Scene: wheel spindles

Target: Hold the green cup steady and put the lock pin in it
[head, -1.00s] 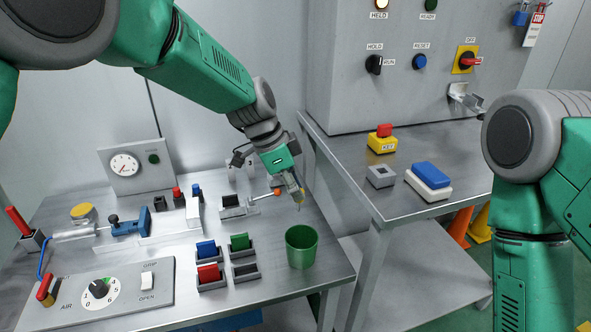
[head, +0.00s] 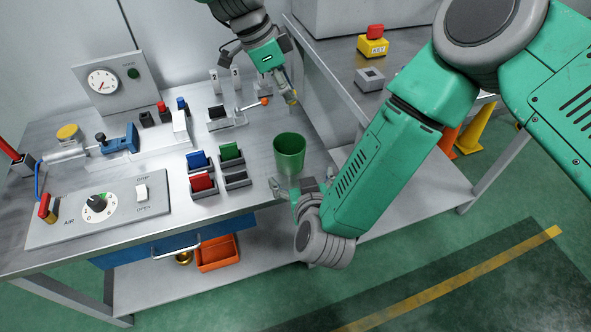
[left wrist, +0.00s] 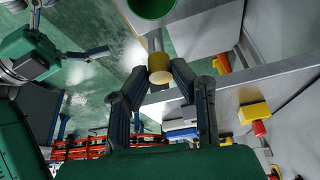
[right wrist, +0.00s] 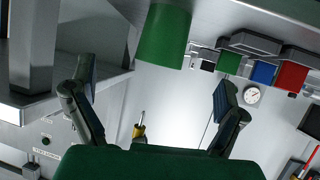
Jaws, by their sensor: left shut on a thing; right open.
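The green cup (head: 289,147) stands upright near the front right of the table; its mouth faces up. The lock pin (head: 291,99), with a yellow head and grey shaft, is in my left gripper (head: 288,92), beyond and above the cup. In the left wrist view my left fingers are shut on the pin's yellow head (left wrist: 159,68), with the cup (left wrist: 152,6) at the top edge. My right gripper (head: 300,188) is open on the near side of the cup, apart from it. In the right wrist view the cup (right wrist: 164,38) shows ahead, between the open fingers (right wrist: 153,84).
Red, blue and green blocks (head: 201,182) sit in small holders left of the cup. A lever with an orange knob (head: 263,101) stands behind it. The table's front edge lies close by the cup.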

